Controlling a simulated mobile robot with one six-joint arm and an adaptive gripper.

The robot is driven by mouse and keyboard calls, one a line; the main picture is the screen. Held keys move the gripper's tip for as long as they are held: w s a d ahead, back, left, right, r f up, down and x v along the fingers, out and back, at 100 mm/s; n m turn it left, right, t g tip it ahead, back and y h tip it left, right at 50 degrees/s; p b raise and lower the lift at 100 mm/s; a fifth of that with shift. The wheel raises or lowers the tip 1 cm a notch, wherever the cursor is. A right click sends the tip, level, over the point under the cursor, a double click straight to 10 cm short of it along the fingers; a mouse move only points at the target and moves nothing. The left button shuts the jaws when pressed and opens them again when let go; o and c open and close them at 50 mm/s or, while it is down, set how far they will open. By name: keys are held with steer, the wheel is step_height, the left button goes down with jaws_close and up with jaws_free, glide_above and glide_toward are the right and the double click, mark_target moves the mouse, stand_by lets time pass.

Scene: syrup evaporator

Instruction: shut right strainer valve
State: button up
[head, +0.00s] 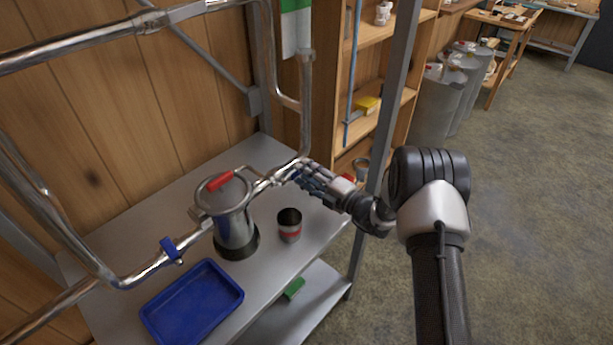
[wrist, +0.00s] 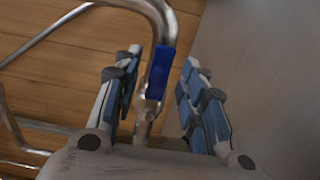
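The metal strainer (head: 235,225) stands on the steel table with a red handle (head: 220,181) on its lid. Pipes join it on both sides. My gripper (head: 290,173) is at the pipe on its right and hides the right valve in the head view. In the wrist view, the right valve's blue handle (wrist: 160,73) lies roughly along the pipe, between the two open fingers (wrist: 162,60). I see gaps on both sides and no clear contact. The left valve's blue handle (head: 172,249) sits across its pipe.
A blue tray (head: 193,302) and a dark can with a red band (head: 289,226) stand on the steel table (head: 262,275). A grey post (head: 388,115) rises beside my arm. Wooden shelves (head: 375,60) and grey drums (head: 440,105) stand behind. The floor at right is clear.

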steer(key=shift+c, duration=0.2)
jaws_close()
stand_by(0.3)
stand_by(0.3)
